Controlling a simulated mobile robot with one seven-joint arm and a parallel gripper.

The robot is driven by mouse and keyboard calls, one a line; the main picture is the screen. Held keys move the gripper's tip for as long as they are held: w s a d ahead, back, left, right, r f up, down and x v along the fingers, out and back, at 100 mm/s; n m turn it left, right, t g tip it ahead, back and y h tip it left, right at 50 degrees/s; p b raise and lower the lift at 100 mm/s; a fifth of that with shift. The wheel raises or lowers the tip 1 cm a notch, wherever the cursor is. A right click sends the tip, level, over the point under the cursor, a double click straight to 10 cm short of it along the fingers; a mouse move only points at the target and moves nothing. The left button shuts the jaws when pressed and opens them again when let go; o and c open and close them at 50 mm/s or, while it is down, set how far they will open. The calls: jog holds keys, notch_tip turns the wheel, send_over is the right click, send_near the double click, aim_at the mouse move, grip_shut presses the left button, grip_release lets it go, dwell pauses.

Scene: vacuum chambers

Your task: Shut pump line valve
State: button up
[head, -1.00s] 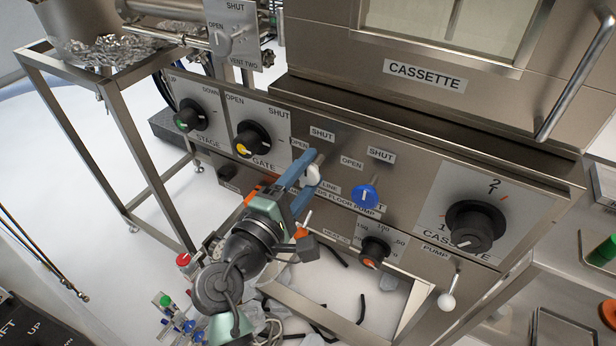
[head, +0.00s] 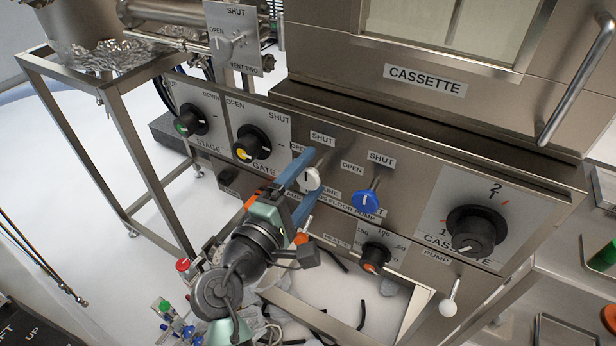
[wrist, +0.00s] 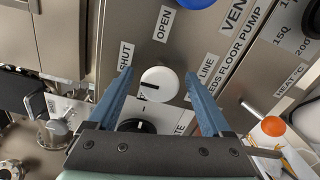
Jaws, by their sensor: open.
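The pump line valve is a white round knob (head: 309,180) on a stem, on the steel panel below a SHUT label, its LINE lettering partly covered. In the wrist view the white knob (wrist: 159,84) shows a dark mark pointing left, which is roughly up towards SHUT in the head view. My gripper (head: 311,174) is open, its two blue fingers on either side of the knob. In the wrist view my gripper (wrist: 160,77) shows a gap between the knob and each finger. The OPEN label beside the knob is partly hidden.
A blue knob (head: 366,201) sticks out close to the right. The yellow-marked GATE knob (head: 252,143) is to the left. The HEAT dial (head: 375,257) and a white-balled PUMP lever (head: 449,306) are lower right. A frame stand (head: 110,150) is at left.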

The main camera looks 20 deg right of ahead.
jog(key=v, duration=1.3)
jog(key=shift+b, duration=0.3)
